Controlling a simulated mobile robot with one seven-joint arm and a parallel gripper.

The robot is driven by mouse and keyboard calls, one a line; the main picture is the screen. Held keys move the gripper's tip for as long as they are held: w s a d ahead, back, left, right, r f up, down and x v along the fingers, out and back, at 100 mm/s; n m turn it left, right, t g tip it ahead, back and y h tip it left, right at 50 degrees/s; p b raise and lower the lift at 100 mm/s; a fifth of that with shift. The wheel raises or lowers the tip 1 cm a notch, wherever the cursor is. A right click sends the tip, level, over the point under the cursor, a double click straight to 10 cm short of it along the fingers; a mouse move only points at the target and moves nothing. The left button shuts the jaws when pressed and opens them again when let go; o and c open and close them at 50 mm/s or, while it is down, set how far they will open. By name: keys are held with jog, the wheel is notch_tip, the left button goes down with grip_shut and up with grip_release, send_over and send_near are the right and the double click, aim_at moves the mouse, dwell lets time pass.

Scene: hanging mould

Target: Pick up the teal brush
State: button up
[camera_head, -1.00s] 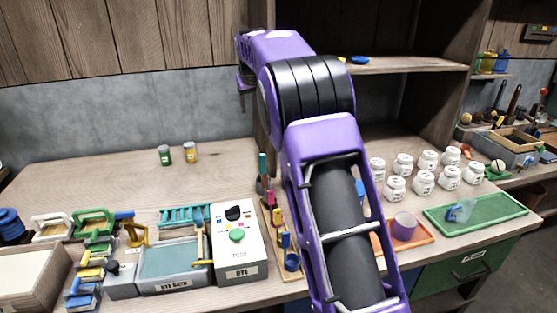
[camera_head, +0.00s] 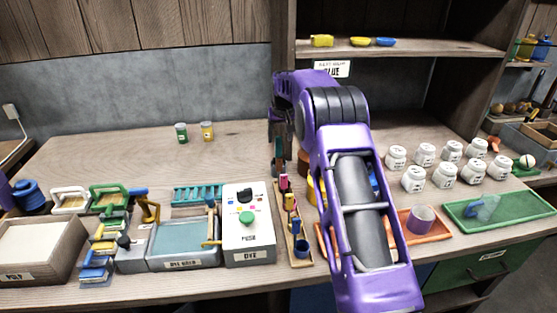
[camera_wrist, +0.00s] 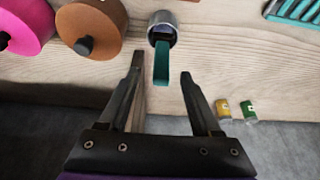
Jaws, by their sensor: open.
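The teal brush (camera_wrist: 161,64) shows in the wrist view as a flat teal handle. It sticks out of a small grey cup (camera_wrist: 161,20) on the bench. My gripper (camera_wrist: 161,72) is open, with one dark finger on each side of the handle's end. I cannot tell whether either finger touches it. In the head view my gripper (camera_head: 277,140) points down at the back of the small wooden rack, and the brush is mostly hidden there.
A pink spool (camera_wrist: 25,25) and a brown spool (camera_wrist: 91,27) stand close to the cup. A green jar (camera_head: 181,133) and a yellow jar (camera_head: 207,131) stand near the wall. The dye machine (camera_head: 248,225) is left of the rack (camera_head: 297,250). White jars (camera_head: 414,178) stand right.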

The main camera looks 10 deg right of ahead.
aim_at(279, 143)
jog(key=shift+x, duration=3.05)
jog(key=shift+a, duration=0.15)
jog(key=shift+c, duration=0.2)
grip_shut()
